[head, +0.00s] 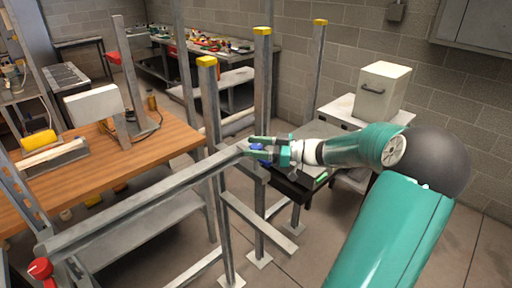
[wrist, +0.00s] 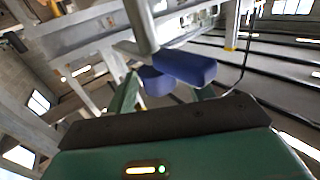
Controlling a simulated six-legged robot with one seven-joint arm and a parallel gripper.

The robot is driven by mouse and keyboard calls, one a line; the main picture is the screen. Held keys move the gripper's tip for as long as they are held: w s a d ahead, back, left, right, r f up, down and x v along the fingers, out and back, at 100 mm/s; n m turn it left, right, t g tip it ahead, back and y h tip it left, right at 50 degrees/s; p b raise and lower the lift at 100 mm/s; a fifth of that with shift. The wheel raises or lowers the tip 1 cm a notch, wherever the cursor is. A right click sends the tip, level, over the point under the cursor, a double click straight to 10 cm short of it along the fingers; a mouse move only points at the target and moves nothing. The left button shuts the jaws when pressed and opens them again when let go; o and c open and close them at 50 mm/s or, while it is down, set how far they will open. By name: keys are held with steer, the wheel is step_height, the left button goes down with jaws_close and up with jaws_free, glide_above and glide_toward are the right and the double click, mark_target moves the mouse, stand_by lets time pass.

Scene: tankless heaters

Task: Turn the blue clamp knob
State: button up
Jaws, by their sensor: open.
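The blue clamp knob (head: 257,147) shows in the head view at the end of a grey metal rail. In the wrist view the blue knob (wrist: 185,67) appears as rounded blue lobes close in front of the gripper, beside a grey metal post. My gripper (head: 256,147) is open, with its green fingers on either side of the knob in the head view. I cannot tell whether the fingers touch the knob.
Grey upright posts with yellow caps (head: 207,62) stand around the rail (head: 140,205). A red knob (head: 40,267) is at the near left. A wooden workbench (head: 150,150) lies behind the rail. A beige box (head: 382,90) stands on a cabinet behind my arm.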

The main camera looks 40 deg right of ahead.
steer(key=shift+c, duration=0.2)
steer(key=c, duration=0.9)
steer(key=shift+n+g+y, duration=0.3)
steer(key=shift+y, duration=0.1)
steer(key=n+g+y, duration=0.4)
steer(key=shift+g, duration=0.4)
steer(key=n+g+y, duration=0.1)
steer(key=n+g, duration=0.1)
steer(key=g, duration=0.1)
steer(key=n+g+y, duration=0.1)
steer(key=n+g, duration=0.1)
steer(key=g, duration=0.1)
steer(key=shift+d+n+g, duration=0.15)
steer(key=shift+n+g, duration=0.15)
steer(key=shift+g, duration=0.1)
steer(key=shift+n+g, duration=0.4)
steer(key=shift+g, duration=0.2)
steer(key=shift+n+g, duration=0.5)
steer(key=shift+g, duration=0.3)
steer(key=o, duration=0.9)
